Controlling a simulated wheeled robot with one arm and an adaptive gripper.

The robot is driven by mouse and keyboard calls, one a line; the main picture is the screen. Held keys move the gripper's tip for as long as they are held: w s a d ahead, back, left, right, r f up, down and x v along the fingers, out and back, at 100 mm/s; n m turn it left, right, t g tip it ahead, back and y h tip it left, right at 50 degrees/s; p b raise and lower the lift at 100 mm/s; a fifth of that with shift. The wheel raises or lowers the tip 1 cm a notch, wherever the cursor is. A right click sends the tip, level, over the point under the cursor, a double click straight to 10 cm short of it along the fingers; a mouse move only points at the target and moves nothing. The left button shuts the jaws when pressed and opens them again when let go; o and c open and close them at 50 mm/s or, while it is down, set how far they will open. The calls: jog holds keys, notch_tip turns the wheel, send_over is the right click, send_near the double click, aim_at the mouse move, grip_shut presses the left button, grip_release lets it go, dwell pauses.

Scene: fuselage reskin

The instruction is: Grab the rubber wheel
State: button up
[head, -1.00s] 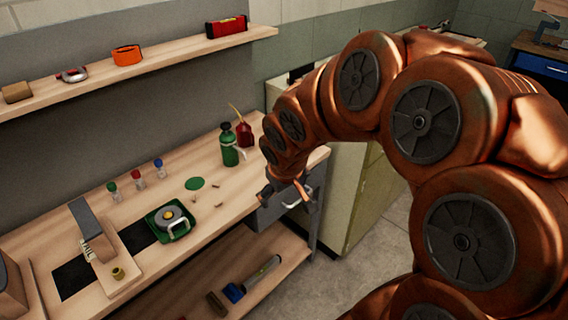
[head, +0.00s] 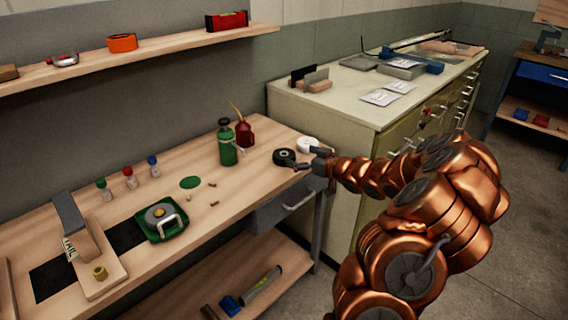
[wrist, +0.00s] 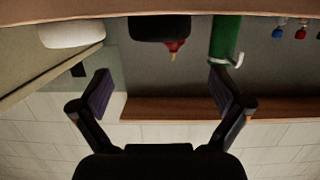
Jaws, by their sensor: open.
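A black, wheel-like round thing (head: 284,157), which looks like the rubber wheel, lies at the right end of the wooden bench. In the wrist view the black thing (wrist: 160,28) shows at the top, between the directions of the two fingers. A white round thing (head: 307,145) lies right beside it, and the white thing (wrist: 72,33) is at upper left in the wrist view. My gripper (head: 311,161) is at the bench's right end, just right of the black thing. In the wrist view my gripper (wrist: 162,88) is open with nothing between its fingers.
A green bottle (head: 228,143) and a red oil can (head: 244,132) stand left of the black thing. A green tray (head: 161,224) with a grey disc sits farther left. A pale cabinet (head: 345,105) stands behind my arm. A shelf (head: 150,51) runs above the bench.

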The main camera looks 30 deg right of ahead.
aim_at(288, 155)
jog(key=shift+w+f+y, duration=0.3)
jog(key=shift+w+f, duration=0.4)
jog(key=shift+x, duration=1)
jog(key=shift+f+x, duration=0.15)
jog(key=shift+x, duration=0.7)
jog(key=shift+f+x, duration=0.15)
jog(key=shift+x, duration=0.65)
jog(key=c, duration=1.2)
jog(key=shift+c, duration=0.2)
